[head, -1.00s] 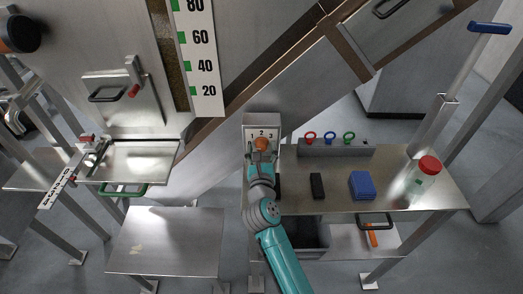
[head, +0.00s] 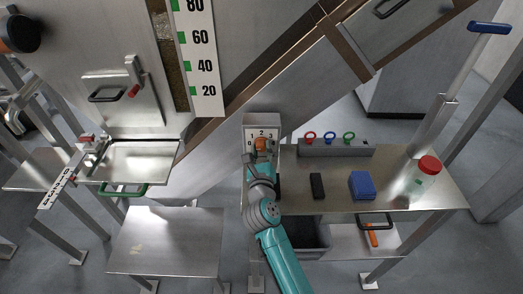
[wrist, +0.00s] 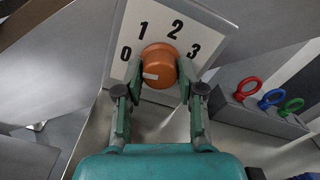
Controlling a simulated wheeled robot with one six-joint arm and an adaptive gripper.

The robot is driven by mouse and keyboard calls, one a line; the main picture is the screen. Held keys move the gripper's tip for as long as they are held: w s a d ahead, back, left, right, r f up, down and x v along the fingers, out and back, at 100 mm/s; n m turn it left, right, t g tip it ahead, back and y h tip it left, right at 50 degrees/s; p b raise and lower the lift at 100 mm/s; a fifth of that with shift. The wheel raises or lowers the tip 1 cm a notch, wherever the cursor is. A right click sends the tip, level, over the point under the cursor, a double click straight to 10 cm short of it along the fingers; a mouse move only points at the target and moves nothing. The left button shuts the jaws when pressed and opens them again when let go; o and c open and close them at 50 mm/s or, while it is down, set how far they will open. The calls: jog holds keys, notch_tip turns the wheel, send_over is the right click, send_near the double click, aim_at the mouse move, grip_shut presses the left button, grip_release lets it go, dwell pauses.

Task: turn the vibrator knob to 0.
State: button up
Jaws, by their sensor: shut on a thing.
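The orange vibrator knob (wrist: 158,66) sticks out from a pale panel (wrist: 196,22) marked 0, 1, 2 and 3. In the wrist view the numbers run in an arc, with 0 at the left and 3 at the right. A small white mark shows on the knob's near face, at lower left; I cannot tell which number the knob points to. My gripper (wrist: 160,72) is shut on the knob, one finger on each side. In the head view the knob (head: 261,143) sits below the numbers, with my gripper just below it, partly hiding it.
To the right, a metal table (head: 420,197) holds a grey rack (head: 335,148) with red, blue and green rings, a black block (head: 317,185), a blue block (head: 362,185) and a red-lidded jar (head: 424,176). A bare metal table (head: 165,240) stands at lower left.

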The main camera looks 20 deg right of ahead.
jog(key=o, duration=1.1)
jog(key=shift+o, duration=0.2)
jog(key=v, duration=1.2)
